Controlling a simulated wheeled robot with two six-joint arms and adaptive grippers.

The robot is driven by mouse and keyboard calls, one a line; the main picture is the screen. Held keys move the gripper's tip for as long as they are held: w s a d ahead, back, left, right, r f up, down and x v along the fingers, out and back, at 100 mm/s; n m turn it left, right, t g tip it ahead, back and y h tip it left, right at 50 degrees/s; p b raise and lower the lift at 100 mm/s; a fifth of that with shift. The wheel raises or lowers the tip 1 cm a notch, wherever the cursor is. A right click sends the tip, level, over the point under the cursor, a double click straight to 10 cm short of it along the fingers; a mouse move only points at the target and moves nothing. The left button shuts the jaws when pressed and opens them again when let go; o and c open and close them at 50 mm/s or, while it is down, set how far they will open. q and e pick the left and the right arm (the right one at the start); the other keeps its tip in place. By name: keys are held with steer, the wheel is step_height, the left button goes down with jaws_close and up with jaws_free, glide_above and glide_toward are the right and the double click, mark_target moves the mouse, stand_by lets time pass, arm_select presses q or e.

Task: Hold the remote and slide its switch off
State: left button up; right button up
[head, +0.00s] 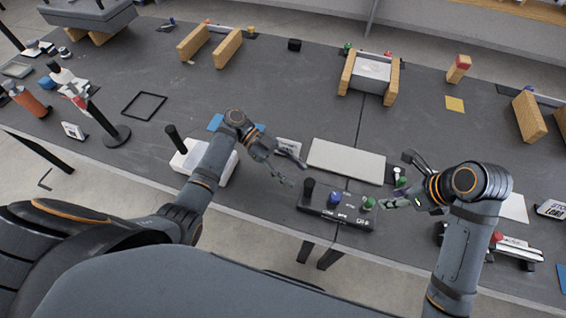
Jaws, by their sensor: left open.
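A black control box (335,216) with white lettering lies near the table's front edge; it seems to be the remote. On it stand a black lever (308,190), a blue knob (334,197) and a green knob (369,204). I cannot tell which part is the slide switch. My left gripper (294,172) is open and empty, above and to the left of the box. My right gripper (397,182) has its fingers spread, at the right of the box. Its lower finger is close to the green knob; I cannot tell whether they touch.
A pale flat board (346,160) lies behind the box. A white box (188,160) with a black handle stands on the left under my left arm. A small rail device (512,250) lies at the right front. The table's middle back is mostly clear.

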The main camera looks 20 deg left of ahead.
mark_target(309, 186)
arm_select(q)
steer(key=x, duration=0.6)
steer(key=shift+d+f, duration=0.1)
steer(key=shift+d, duration=0.15)
jaws_close()
stand_by(0.9)
